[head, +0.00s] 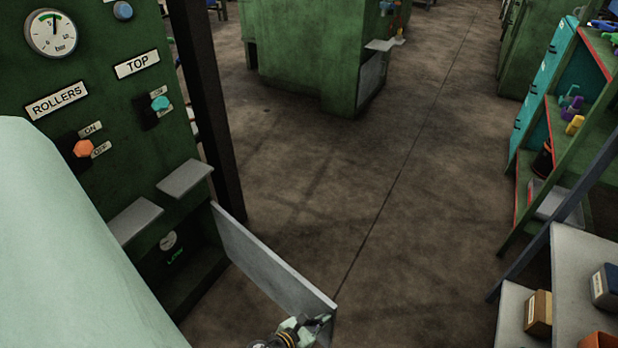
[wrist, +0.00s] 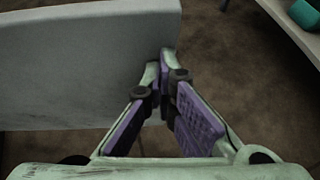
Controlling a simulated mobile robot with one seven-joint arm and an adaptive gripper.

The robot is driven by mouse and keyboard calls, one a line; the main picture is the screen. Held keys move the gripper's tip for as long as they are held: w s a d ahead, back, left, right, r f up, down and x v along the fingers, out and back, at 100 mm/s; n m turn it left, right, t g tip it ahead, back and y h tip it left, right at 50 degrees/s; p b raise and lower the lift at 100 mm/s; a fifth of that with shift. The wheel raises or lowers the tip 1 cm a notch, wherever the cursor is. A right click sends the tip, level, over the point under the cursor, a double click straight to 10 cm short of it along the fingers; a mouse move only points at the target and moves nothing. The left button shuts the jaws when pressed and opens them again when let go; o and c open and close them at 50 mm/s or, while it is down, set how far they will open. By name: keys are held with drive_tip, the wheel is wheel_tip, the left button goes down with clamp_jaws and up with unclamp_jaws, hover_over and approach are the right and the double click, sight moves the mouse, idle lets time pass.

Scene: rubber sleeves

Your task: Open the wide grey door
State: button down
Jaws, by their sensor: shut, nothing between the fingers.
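The wide grey door (head: 272,262) stands swung out from the lower part of the green machine (head: 110,100), hinged near the dark post. The dark opening (head: 185,265) behind it shows, with a round gauge and the word LOW inside. My gripper (head: 318,322) is at the door's free end, low in the head view. In the wrist view the door (wrist: 80,60) fills the upper left, and my gripper (wrist: 165,68) is shut and empty, its fingertips beside the door's end. I cannot tell whether they touch it.
Two small grey ledges (head: 186,178) jut from the machine above the opening. A shelf unit with a red-edged frame (head: 520,205) and a grey shelf (head: 575,270) with small boxes stand at the right. The brown floor (head: 420,200) between is clear.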

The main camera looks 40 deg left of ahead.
drive_tip(key=w+a, duration=0.2)
drive_tip(key=w, duration=1.2)
drive_tip(key=w+a+n+y, duration=0.1)
drive_tip(key=w+a, duration=0.2)
drive_tip(key=w, duration=1.1)
drive_tip(key=shift+w, duration=0.25)
drive_tip(key=shift+s, duration=0.1)
drive_tip(key=v, duration=1.2)
drive_tip(key=shift+d, duration=0.1)
